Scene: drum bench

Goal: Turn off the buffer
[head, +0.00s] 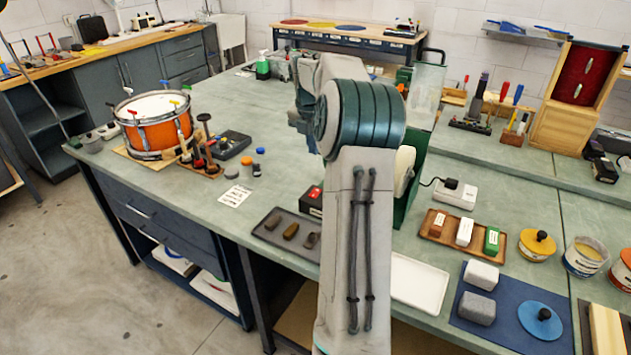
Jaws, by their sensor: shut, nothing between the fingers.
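My own arm stands in the middle of the head view and covers much of the buffer. The buffer shows as a green body (412,190) with a pale buffing wheel (403,168) just right of my arm. Whether the wheel spins I cannot tell. A small dark box with a red part on top (314,196) shows just left of my arm; it may be the buffer's switch, but its state cannot be read. My gripper is hidden behind my arm.
A white power strip (454,194) with a black plug sits right of the buffer. A tray of dark bars (268,232), a tray of compound bars (440,238) and a white tray (420,290) lie nearby. An orange drum (155,133) stands left.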

